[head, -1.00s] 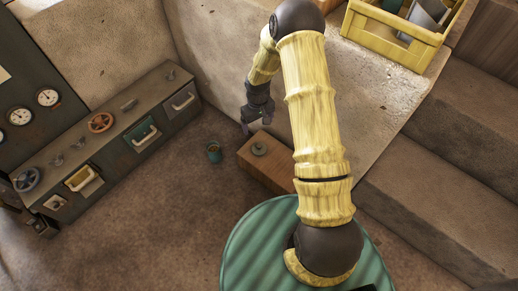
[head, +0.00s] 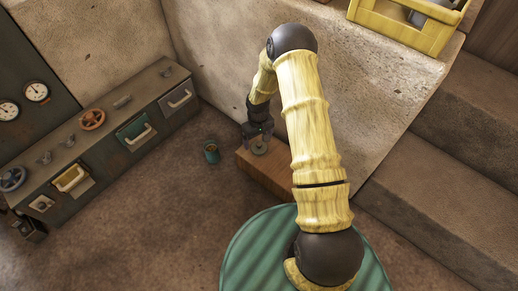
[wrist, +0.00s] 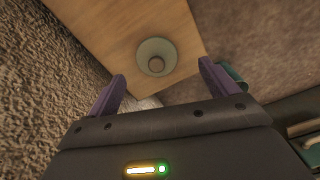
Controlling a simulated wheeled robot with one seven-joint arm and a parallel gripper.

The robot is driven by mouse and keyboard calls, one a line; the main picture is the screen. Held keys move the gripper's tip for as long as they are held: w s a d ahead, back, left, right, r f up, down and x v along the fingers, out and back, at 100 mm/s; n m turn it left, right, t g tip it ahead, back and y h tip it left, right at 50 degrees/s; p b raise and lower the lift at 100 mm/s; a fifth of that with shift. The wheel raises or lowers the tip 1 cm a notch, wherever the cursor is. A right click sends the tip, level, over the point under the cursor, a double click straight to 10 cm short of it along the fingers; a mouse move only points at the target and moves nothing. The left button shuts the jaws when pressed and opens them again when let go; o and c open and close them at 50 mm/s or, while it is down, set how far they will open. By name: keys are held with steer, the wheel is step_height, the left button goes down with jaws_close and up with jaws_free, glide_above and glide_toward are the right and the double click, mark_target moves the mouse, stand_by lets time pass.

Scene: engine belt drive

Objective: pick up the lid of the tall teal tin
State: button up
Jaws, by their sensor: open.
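A round grey-green lid (head: 260,149) with a dark knob lies on top of a wooden box. In the wrist view the lid (wrist: 156,57) lies on the box top, ahead of and between my fingertips. A teal edge, seemingly this tin, shows behind the right finger in the wrist view (wrist: 236,75). My gripper (wrist: 162,70) is open and empty, with its purple fingers apart. In the head view my gripper (head: 258,136) is just above the lid and partly covers it.
The wooden box (head: 266,178) stands against a concrete block (head: 350,90). A yellow crate (head: 400,32) stands on the block. A dark drawer cabinet (head: 105,140) with handles and valve wheels lies to the left. Bare floor (head: 150,215) lies between them.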

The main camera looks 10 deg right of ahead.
mark_target(259, 144)
steer(key=f+b, duration=0.4)
steer(key=f, duration=0.1)
steer(key=shift+w+d+f+b, duration=0.1)
steer(key=shift+w+d+b, duration=0.15)
steer(key=shift+b, duration=0.15)
steer(key=shift+c, duration=0.5)
steer(key=c, duration=0.9)
